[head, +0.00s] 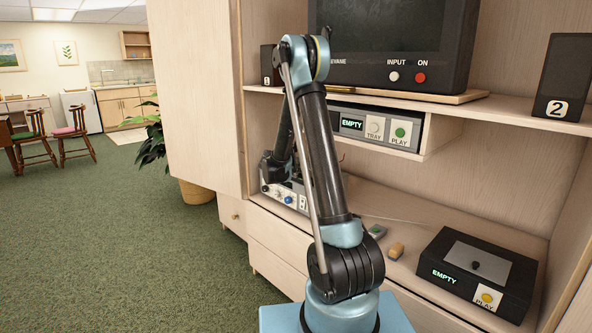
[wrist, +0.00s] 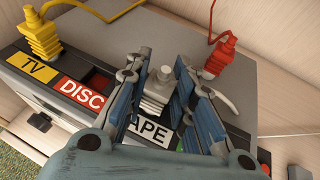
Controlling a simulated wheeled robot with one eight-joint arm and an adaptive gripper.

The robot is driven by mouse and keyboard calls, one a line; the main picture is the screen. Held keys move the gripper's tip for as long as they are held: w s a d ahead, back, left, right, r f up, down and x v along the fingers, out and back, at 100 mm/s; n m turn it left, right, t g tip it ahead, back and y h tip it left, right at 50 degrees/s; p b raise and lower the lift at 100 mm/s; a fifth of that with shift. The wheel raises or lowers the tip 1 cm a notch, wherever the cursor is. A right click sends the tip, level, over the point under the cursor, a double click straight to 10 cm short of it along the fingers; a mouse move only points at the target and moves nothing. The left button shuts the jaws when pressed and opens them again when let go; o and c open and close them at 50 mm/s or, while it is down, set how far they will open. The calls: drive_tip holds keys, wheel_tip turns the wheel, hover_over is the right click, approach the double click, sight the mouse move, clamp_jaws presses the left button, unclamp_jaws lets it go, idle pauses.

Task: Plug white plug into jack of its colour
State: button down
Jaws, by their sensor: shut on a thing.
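My gripper (wrist: 159,85) has its blue fingers on both sides of the white plug (wrist: 153,100), a ribbed, stepped plug with a grey tip pointing up in the picture. It is shut on the plug, just behind the white label (wrist: 153,130), of which "APE" shows. The plug's lower end and the white jack are hidden, so I cannot tell whether it is seated. The grey box (wrist: 268,92) lies beneath. A yellow plug (wrist: 41,40) stands by the yellow TV label (wrist: 38,68). A red plug (wrist: 219,57) stands to the right, away from the red DISC label (wrist: 80,92).
In the head view my arm partly hides the jack box (head: 270,190) on the low shelf. A black player (head: 450,285), a tan block (head: 396,251) and a small grey-green item (head: 376,231) are to its right. Yellow and red cables (wrist: 208,20) trail behind the plugs.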

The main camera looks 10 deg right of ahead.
drive_tip(key=c, duration=1.3)
unclamp_jaws()
drive_tip(key=shift+c, duration=0.2)
drive_tip(key=v, duration=1.2)
drive_tip(key=s+d+r+m+g+y, duration=0.1)
drive_tip(key=s+d+m+g, duration=0.15)
drive_tip(key=s+m, duration=0.35)
drive_tip(key=s+d+m+g, duration=0.1)
drive_tip(key=s+d+m, duration=0.25)
drive_tip(key=s, duration=0.55)
drive_tip(key=s+d+r+m+g+y, duration=0.1)
drive_tip(key=s+d+m+g, duration=0.1)
drive_tip(key=s+d+m, duration=0.35)
drive_tip(key=s+a+f+m+g+y, duration=0.1)
drive_tip(key=s+m, duration=0.3)
drive_tip(key=s, duration=0.5)
drive_tip(key=s+a+f+m+g+y, duration=0.1)
drive_tip(key=s+a+f+m+y, duration=0.1)
drive_tip(key=s, duration=0.7)
drive_tip(key=s+a+f+m+g+y, duration=0.1)
drive_tip(key=s+a+f+m+y, duration=0.1)
drive_tip(key=s+f+m, duration=0.3)
drive_tip(key=s+m, duration=0.2)
drive_tip(key=s, duration=0.2)
drive_tip(key=shift+m+y, duration=0.3)
drive_tip(key=shift+y, duration=0.1)
